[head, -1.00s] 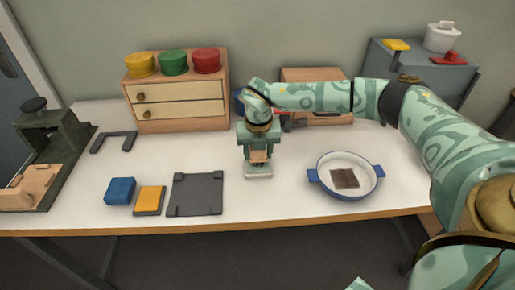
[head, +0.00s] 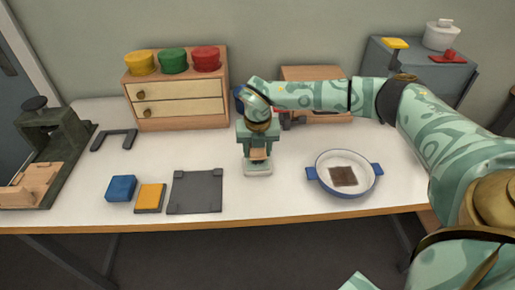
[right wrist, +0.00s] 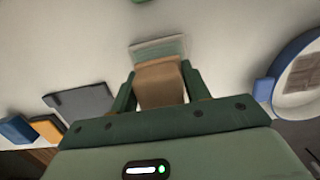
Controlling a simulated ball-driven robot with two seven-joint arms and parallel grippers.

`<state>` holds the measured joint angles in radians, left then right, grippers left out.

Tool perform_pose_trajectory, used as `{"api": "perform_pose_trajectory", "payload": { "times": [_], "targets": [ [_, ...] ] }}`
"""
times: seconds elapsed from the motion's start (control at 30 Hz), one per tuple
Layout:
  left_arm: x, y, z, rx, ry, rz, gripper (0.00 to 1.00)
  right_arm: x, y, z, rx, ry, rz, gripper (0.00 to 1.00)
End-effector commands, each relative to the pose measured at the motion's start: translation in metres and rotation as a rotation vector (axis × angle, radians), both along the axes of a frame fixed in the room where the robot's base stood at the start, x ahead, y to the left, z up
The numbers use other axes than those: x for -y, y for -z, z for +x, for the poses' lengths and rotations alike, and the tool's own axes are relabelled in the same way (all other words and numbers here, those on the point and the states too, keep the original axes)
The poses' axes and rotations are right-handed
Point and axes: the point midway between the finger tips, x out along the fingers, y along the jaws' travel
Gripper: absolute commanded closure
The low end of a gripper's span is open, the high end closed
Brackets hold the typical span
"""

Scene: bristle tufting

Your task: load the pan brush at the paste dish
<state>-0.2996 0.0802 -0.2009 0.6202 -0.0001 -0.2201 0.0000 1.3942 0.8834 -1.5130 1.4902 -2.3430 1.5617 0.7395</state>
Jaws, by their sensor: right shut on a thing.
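My right gripper (head: 258,150) points down and is shut on a wooden block, the pan brush (right wrist: 160,84). It also shows between the fingers in the head view (head: 258,155). Right below it is a small pale rectangular dish, which I take for the paste dish (head: 257,170); its far part also shows in the right wrist view (right wrist: 158,48). The gripper hides part of the dish, and I cannot tell whether the brush touches it. The bristles are hidden. My left gripper is not in view.
A round white pan with blue handles (head: 355,162) stands to the right, with a brown patch (head: 343,176) inside. A dark grey plate (head: 195,192), a yellow-topped pad (head: 150,197) and a blue block (head: 121,188) lie left. A drawer cabinet (head: 180,107) stands behind. White tabletop is clear between.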

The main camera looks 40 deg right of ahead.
Motion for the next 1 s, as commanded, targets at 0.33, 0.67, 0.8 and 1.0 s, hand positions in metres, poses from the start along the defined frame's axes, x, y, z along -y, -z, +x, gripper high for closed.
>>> {"api": "perform_pose_trajectory", "payload": {
  "times": [0.33, 0.67, 0.8, 1.0],
  "targets": [
    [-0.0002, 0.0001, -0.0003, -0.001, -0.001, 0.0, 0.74, -0.0002, 0.0001, 0.0, 0.0, 0.0, 0.0, 0.72],
    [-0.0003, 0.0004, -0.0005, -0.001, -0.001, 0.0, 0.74, -0.0001, 0.0034, 0.0001, 0.0, 0.0, 0.0, 0.72],
    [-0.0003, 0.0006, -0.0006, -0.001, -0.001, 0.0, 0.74, -0.0001, 0.0051, 0.0001, 0.0, 0.0, 0.0, 0.72],
    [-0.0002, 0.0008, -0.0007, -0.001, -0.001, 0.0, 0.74, -0.0001, 0.0077, 0.0, 0.0, 0.0, 0.0, 0.72]
  ]
}}
